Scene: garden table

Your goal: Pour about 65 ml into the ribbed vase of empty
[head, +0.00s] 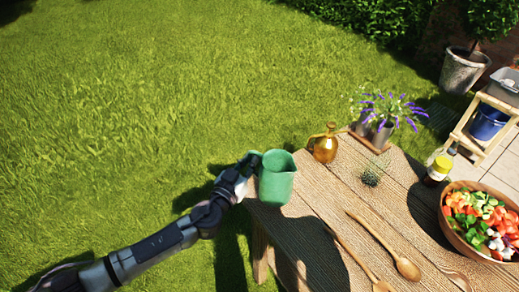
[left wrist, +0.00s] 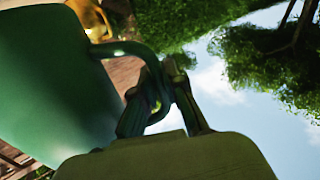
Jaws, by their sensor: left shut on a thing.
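A green jug (head: 277,185) is at the near-left corner of the wooden table, roughly upright, with its spout to the right. I cannot tell whether it touches the table. My left gripper (head: 250,164) is shut on the jug's handle, on the jug's left side. In the left wrist view the jug (left wrist: 50,90) fills the left side and the gripper's fingers (left wrist: 157,98) close around its handle. The jug's contents are hidden. A small dark, textured object (head: 371,175) stands right of the jug; I cannot tell whether it is the ribbed vase. My right gripper is not in view.
A gold jug (head: 324,147) stands just right of the green jug, and potted purple flowers (head: 384,128) stand behind it. A bottle (head: 439,168), a salad bowl (head: 455,229) and wooden spoons (head: 406,268) are on the table (head: 330,195). Grass lies left.

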